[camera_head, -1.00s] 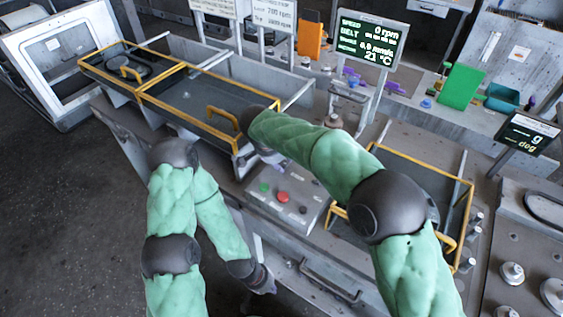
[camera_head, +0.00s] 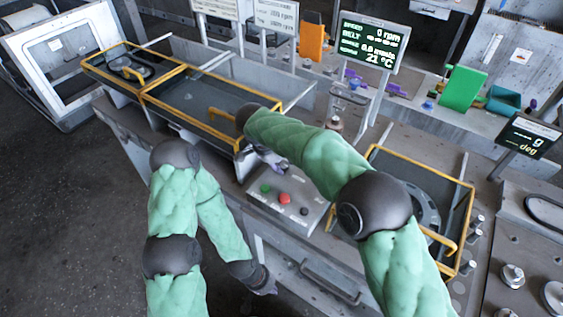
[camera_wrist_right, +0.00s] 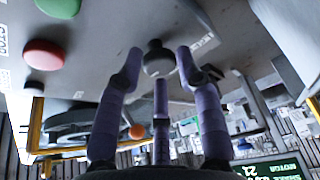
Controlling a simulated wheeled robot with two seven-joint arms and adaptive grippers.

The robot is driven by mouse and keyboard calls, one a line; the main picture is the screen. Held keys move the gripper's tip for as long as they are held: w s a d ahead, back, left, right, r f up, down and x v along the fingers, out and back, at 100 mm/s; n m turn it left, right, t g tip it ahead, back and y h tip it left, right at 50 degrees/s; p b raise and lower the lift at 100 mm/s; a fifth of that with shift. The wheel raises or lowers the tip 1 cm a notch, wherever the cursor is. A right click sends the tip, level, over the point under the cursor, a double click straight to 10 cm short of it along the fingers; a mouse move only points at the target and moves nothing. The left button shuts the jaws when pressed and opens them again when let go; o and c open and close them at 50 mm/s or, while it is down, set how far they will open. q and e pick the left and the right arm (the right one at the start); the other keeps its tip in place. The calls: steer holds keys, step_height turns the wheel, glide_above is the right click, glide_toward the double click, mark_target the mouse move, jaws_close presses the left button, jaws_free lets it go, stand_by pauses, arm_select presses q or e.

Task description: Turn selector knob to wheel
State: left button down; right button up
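The dark selector knob (camera_wrist_right: 157,58) stands on the grey control panel (camera_wrist_right: 105,25) in the right wrist view, with a small white label beside it. My right gripper (camera_wrist_right: 159,62) is open, its purple fingers spread around the knob with gaps visible at both sides. In the head view my right gripper (camera_head: 275,160) is over the back of the panel (camera_head: 262,203) and largely covers the knob. Its pointing direction cannot be made out. My left gripper (camera_head: 265,287) hangs low in front of the bench; its fingers are too small to read.
The panel also carries a green button (camera_head: 265,188), a red button (camera_head: 285,198) and a black button (camera_head: 304,211). Yellow-railed trays (camera_head: 205,100) stand behind left; another railed station (camera_head: 465,215) is on the right. A display (camera_head: 368,42) reads 0 rpm.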

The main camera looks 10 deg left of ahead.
steer(key=shift+o, duration=1.1)
steer(key=shift+w, duration=0.15)
steer(key=shift+r, duration=0.1)
steer(key=v, duration=1.2)
